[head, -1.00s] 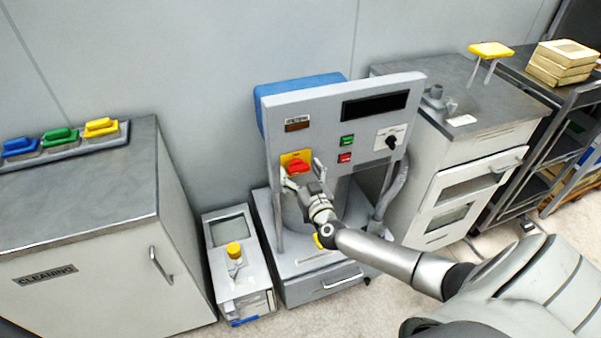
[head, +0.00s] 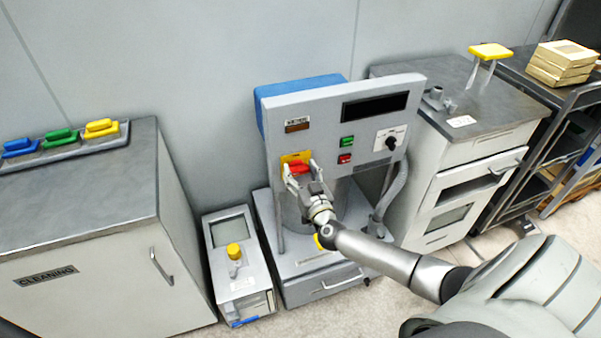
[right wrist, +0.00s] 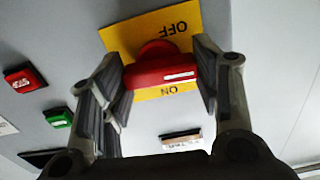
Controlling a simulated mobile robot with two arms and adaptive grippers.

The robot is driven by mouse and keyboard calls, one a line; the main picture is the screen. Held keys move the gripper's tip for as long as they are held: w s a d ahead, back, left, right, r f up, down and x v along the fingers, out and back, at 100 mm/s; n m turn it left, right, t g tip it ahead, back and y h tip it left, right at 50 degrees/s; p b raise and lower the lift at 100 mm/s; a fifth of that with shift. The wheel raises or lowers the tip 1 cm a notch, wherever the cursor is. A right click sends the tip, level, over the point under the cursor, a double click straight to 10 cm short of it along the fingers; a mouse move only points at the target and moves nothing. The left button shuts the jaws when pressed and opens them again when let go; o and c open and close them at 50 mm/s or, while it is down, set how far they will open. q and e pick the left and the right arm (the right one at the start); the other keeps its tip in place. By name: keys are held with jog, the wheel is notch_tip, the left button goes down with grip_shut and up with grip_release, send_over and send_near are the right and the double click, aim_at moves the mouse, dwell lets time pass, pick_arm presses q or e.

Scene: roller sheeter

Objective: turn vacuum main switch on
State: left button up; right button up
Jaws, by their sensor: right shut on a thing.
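The vacuum main switch is a red rotary handle (head: 299,169) on a yellow plate (head: 290,158), on the grey panel's lower left. In the right wrist view the handle (right wrist: 150,75) lies roughly level across the plate (right wrist: 120,38), with a white mark toward its right end. The words OFF and ON appear upside down there, OFF above the handle and ON below. My right gripper (head: 300,170) is shut on the handle, one finger at each end; it also shows in the right wrist view (right wrist: 160,80). My left gripper is out of view.
The panel also has a green button (head: 347,141), a red button (head: 345,158), a black knob (head: 391,143) and a dark display (head: 375,106). A cleaning cabinet (head: 90,255) stands left. A small unit with a yellow knob (head: 234,251) stands on the floor between.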

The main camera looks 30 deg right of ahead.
jog(key=m, duration=0.3)
jog(key=shift+p, duration=0.35)
jog(key=m, duration=0.4)
jog(key=shift+f+m, duration=0.1)
jog(key=shift+m, duration=0.2)
jog(key=shift+m+b, duration=1.25)
jog(key=shift+m, duration=3.45)
jog(key=o, duration=1)
jog(key=shift+d, duration=0.1)
